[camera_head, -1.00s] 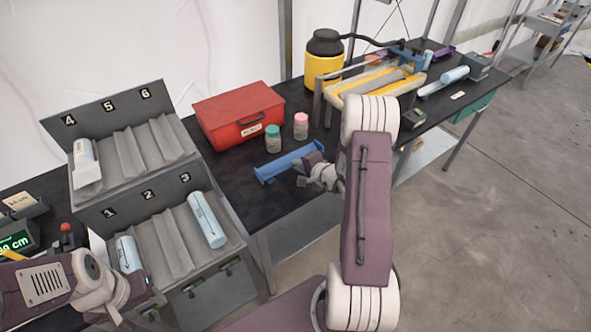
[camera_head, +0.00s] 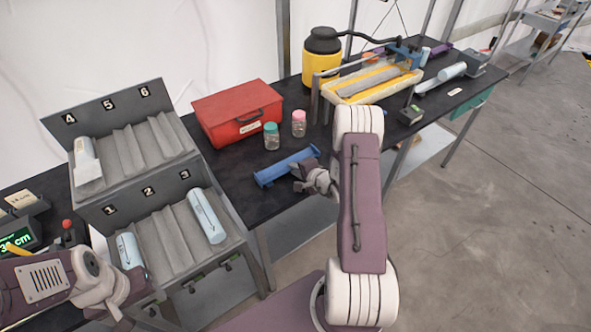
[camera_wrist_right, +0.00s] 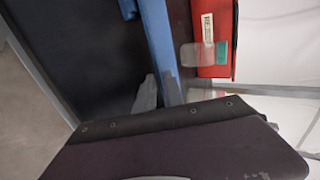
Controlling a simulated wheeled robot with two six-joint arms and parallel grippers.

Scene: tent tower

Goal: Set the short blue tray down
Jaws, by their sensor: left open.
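The short blue tray (camera_head: 285,166) is level over the black table top, in front of the two jars. Whether its underside touches the table is hard to tell. My right gripper (camera_head: 303,170) is at the tray's right, near end. In the right wrist view the tray's long blue wall (camera_wrist_right: 156,35) runs down to the grey fingers (camera_wrist_right: 158,92), which appear shut on it. My left gripper (camera_head: 135,285) is open at the lower left, by the front of the numbered rack, away from the tray.
A red box (camera_head: 236,112), a green-lidded jar (camera_head: 271,137) and a pink-lidded jar (camera_head: 299,124) stand behind the tray. The numbered rack (camera_head: 165,235) with light-blue rolls is on the left. Bare black table (camera_head: 235,185) lies left of the tray.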

